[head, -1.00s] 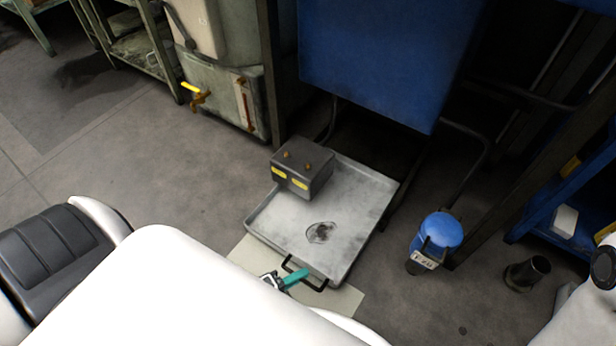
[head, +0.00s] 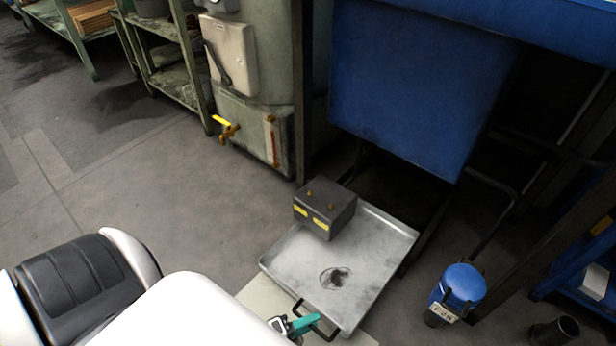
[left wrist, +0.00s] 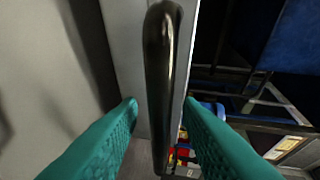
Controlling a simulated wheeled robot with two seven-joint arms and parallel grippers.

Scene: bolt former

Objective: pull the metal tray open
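The metal tray (head: 290,257) is a shallow grey pan on the floor under the blue machine, with a dark stain in it. Its black bar handle (head: 318,322) is on the near edge; in the left wrist view the handle (left wrist: 160,70) runs upright through the middle. My left gripper (head: 303,325) is at the handle. In the left wrist view, its teal fingers (left wrist: 160,106) are apart, one on each side of the bar. A gap shows on the left side; contact on the right is unclear. My right gripper is out of view.
A dark box with yellow labels (head: 325,209) sits at the tray's back left. A blue bottle in a holder (head: 460,287) stands right of the tray. A pale mat (head: 252,293) lies under the near edge. Open floor (head: 150,215) extends left.

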